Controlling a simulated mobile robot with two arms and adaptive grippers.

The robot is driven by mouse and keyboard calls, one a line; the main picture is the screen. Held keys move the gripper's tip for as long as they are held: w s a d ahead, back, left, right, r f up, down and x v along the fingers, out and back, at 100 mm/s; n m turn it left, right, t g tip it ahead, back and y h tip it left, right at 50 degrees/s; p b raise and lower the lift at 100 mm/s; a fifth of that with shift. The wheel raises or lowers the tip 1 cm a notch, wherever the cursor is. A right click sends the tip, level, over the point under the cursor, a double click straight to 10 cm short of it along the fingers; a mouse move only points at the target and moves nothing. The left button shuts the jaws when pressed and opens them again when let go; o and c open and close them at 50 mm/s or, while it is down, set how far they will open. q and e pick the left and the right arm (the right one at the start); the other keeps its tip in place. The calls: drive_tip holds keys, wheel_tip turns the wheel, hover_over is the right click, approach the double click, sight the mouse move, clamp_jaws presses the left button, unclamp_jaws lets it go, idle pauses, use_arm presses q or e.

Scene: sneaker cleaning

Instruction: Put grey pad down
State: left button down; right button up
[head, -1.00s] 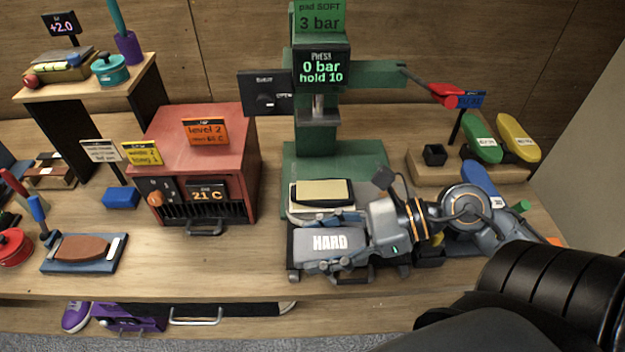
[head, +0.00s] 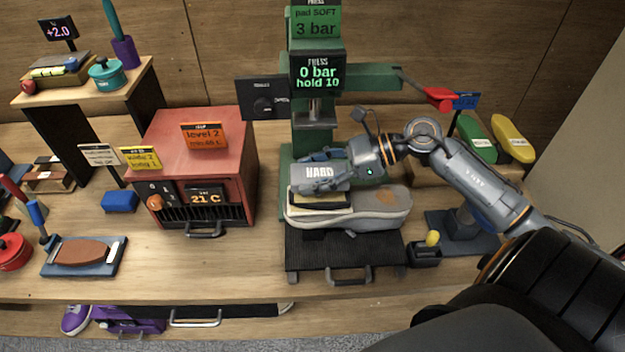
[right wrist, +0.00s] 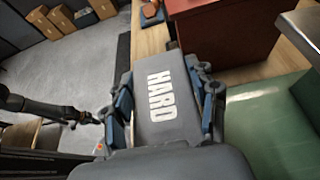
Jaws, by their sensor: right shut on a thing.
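The grey pad (head: 318,176), marked HARD, is in my right gripper (head: 322,168), which is shut on it. In the right wrist view the grey pad (right wrist: 166,100) lies between the two fingers of the right gripper (right wrist: 165,92). In the head view the pad appears just above a black-and-yellow pad (head: 320,200); I cannot tell whether they touch.
The red oven (head: 200,150) stands left of the press. Bare table (head: 180,265) lies front left.

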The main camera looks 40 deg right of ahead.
wheel_tip(320, 180, down, 2)
drive_tip(key=shift+s+f+p, duration=0.1)
drive_tip(key=shift+p, duration=0.5)
drive_tip(key=shift+f, duration=0.5)
drive_tip(key=shift+f, duration=0.15)
drive_tip(key=o, duration=1.3)
drive_tip(key=shift+r, duration=0.2)
drive_tip(key=b+v, duration=0.2)
drive_tip(key=v, duration=0.4)
drive_tip(key=shift+s+d+b, duration=0.1)
drive_tip(key=shift+d+b, duration=0.05)
drive_tip(key=shift+b, duration=0.2)
drive_tip(key=shift+s+d+r, duration=0.25)
drive_tip(key=shift+d+r, duration=0.05)
drive_tip(key=shift+d, duration=0.1)
